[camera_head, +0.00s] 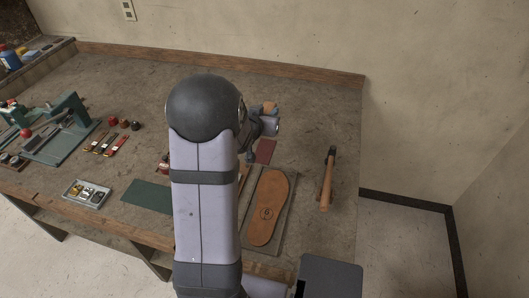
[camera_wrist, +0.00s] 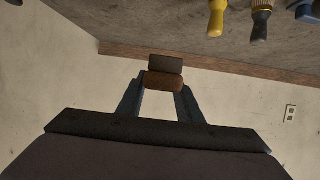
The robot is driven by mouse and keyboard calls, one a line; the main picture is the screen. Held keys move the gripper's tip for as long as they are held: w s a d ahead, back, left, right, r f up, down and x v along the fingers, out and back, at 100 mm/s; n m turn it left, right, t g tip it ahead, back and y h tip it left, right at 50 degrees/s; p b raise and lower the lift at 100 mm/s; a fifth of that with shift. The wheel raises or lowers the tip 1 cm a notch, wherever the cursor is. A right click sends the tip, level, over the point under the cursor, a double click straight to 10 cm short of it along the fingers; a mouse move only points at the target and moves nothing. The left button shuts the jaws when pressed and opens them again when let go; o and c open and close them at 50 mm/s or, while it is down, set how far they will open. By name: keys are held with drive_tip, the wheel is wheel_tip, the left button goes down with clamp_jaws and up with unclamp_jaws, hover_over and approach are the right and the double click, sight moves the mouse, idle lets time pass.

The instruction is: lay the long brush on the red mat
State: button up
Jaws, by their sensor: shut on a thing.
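My gripper (camera_wrist: 163,90) is shut on a brown block-like body with a dark strip, seen nearly end-on in the wrist view; I take it for the long brush (camera_wrist: 165,80). In the head view my gripper (camera_head: 266,121) is raised over the bench, behind my arm, and a small tan part of the brush (camera_head: 270,106) shows at it. The red mat (camera_head: 265,151) lies on the bench just below the gripper in the picture. My arm and gripper hide part of it. The brush appears apart from the mat.
A brown sole (camera_head: 267,207) lies on a grey board, with a hammer (camera_head: 326,184) to its right. A green mat (camera_head: 148,196), a tray of small parts (camera_head: 87,194) and a green machine (camera_head: 65,130) are at left. Yellow-handled and black-handled tools show in the wrist view.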

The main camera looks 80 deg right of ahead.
sight(264, 151)
drive_tip(key=f, duration=0.1)
drive_tip(key=a+f, duration=0.1)
drive_tip(key=f, duration=0.1)
drive_tip(key=shift+w, duration=0.15)
drive_tip(key=shift+f, duration=0.15)
drive_tip(key=shift+f+p, duration=0.95)
drive_tip(key=shift+f, duration=3.95)
drive_tip(key=shift+f, duration=0.2)
drive_tip(key=o, duration=1.1)
drive_tip(key=shift+a, duration=0.1)
drive_tip(key=shift+c, duration=0.2)
drive_tip(key=shift+r, duration=0.25)
